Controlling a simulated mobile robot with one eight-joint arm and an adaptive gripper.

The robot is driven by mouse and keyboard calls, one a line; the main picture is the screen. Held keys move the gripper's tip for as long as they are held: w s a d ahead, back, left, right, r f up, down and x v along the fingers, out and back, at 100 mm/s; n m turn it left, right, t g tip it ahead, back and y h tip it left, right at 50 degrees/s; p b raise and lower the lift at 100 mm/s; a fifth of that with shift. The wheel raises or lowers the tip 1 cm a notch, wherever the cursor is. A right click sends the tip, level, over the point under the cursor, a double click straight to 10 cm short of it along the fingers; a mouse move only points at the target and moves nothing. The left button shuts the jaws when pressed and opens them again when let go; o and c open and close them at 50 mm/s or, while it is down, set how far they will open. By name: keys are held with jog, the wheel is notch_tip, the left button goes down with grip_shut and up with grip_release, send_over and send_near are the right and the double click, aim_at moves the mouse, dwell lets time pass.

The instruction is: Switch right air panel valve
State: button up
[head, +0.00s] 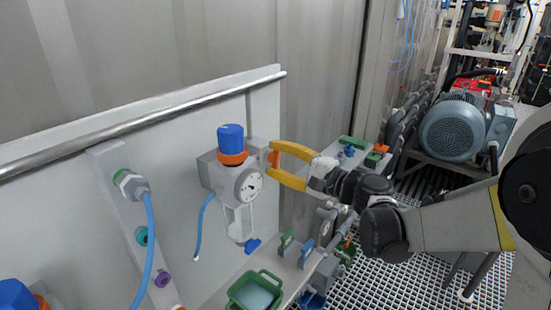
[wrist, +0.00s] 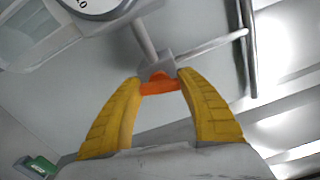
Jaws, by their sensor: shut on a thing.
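The air panel (head: 270,110) is a light plate on the wall. On it is a regulator with a blue knob (head: 231,138), an orange ring, a round gauge (head: 249,185) and a clear bowl (head: 237,222). An orange valve handle (head: 273,158) is on the regulator's right side. My gripper (head: 271,164) has yellow fingers and reaches in from the right. In the wrist view my gripper (wrist: 160,82) is shut on the orange valve handle (wrist: 159,88), one fingertip at each end. The gauge (wrist: 95,5) shows at the top left there.
A metal rail (head: 140,122) runs along the panel. A blue hose (head: 149,240) hangs at left, and another blue knob (head: 16,296) is at lower left. A green container (head: 245,279) and small valves (head: 306,248) lie below. A motor (head: 452,130) stands at back right over grating floor.

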jog(key=shift+n, duration=0.4)
jog(key=o, duration=1.2)
jog(key=shift+c, duration=0.2)
jog(key=v, duration=1.2)
